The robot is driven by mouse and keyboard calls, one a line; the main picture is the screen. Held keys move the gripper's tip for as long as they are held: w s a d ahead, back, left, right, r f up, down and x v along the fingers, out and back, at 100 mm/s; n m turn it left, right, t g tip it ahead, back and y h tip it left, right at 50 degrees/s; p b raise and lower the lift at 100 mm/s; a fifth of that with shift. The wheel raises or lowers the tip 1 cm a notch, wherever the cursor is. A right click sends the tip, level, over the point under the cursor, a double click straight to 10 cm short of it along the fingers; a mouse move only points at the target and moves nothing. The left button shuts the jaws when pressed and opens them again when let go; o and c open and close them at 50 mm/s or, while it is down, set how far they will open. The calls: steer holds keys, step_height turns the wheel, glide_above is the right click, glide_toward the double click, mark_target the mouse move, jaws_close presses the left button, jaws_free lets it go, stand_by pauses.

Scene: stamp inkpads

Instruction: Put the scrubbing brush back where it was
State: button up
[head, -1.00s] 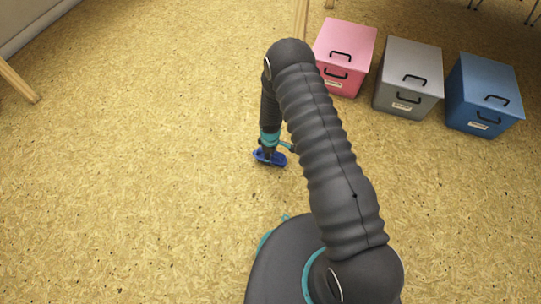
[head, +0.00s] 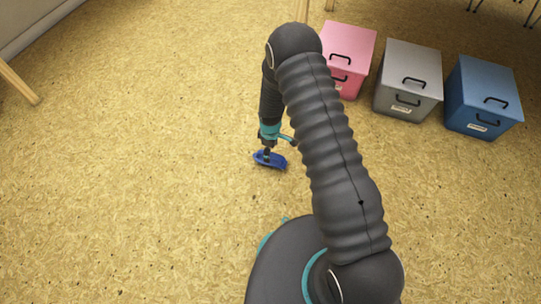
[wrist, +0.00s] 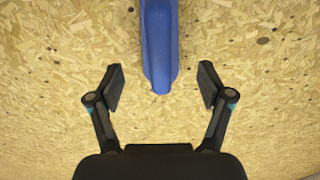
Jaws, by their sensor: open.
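The blue scrubbing brush (head: 270,160) lies on the chipboard floor, left of the middle in the head view. In the wrist view the brush (wrist: 159,45) reaches down from the top edge, its near end between the two fingertips. My gripper (wrist: 159,85) is open, with one finger on each side of the brush and a clear gap on both sides. In the head view my gripper (head: 266,151) is just above the brush and partly covers it. The far part of the brush is cut off in the wrist view.
Pink (head: 350,45), grey (head: 410,70) and blue (head: 484,95) lidded boxes with black handles stand in a row at the upper right. A wooden leg (head: 18,80) stands at the upper left. The floor around the brush is free.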

step_height(320, 180, up, 6)
steer(key=shift+r, duration=0.4)
steer(key=s+d+r+m+t, duration=0.1)
steer(key=s+d+r+m, duration=0.15)
steer(key=r, duration=0.85)
steer(key=s+d+r+m+t, duration=0.1)
steer(key=d+r+m, duration=0.15)
steer(key=r, duration=0.85)
steer(key=s+d+r+m+t, duration=0.1)
steer(key=d+r, duration=0.3)
steer(key=r, duration=0.6)
steer(key=s+d+r+m+t, duration=0.1)
steer(key=s+d+r+m, duration=0.1)
steer(key=s+r, duration=0.3)
steer(key=s+d+r+m, duration=0.2)
steer(key=s+r, duration=0.3)
steer(key=s, duration=0.5)
steer(key=s+d+r+m+t, duration=0.1)
steer(key=s+d+r+m, duration=0.2)
steer(key=s, duration=0.5)
steer(key=shift+s+r+m+t, duration=0.3)
steer(key=shift+r+m, duration=0.2)
steer(key=shift+r, duration=0.45)
steer(key=shift+r, duration=0.1)
step_height(320, 180, up, 2)
steer(key=p, duration=0.2)
steer(key=shift+r+p, duration=0.1)
steer(key=shift+p, duration=0.25)
